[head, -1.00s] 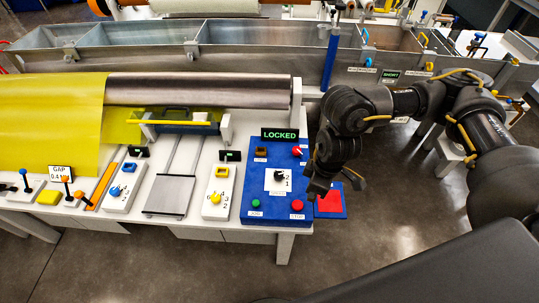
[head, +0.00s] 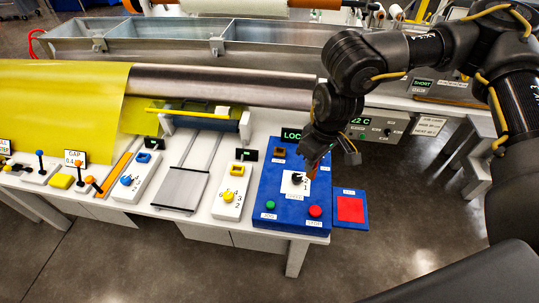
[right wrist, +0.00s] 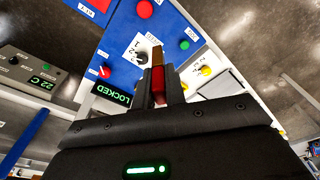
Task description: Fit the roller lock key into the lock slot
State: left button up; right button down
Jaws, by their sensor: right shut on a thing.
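The roller lock key (right wrist: 158,85), red with a brown end, is between the fingers of my right gripper (right wrist: 160,78), which is shut on it. In the head view, my right gripper (head: 313,170) hangs over the right part of the blue control panel (head: 268,200). The lock slot looks to be the small brown fitting (head: 279,151) at the panel's upper left, left of the gripper. In the right wrist view that fitting is hidden behind the key and fingers. The key appears apart from the slot. My left gripper is out of view.
The panel carries a dark selector knob (head: 297,179), a green button (head: 270,205) and a red button (head: 315,211). A green-lit LOCKED display (right wrist: 112,93) stands behind it. A red pad (head: 350,209) on a blue base lies bare at right. The metal roller (head: 225,86) is behind.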

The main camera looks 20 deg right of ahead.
aim_at(292, 202)
jog(key=u, duration=3.2)
jog(key=k, duration=1.8)
jog(key=z, duration=1.7)
jog(key=i, duration=0.55)
jog(key=u, duration=0.05)
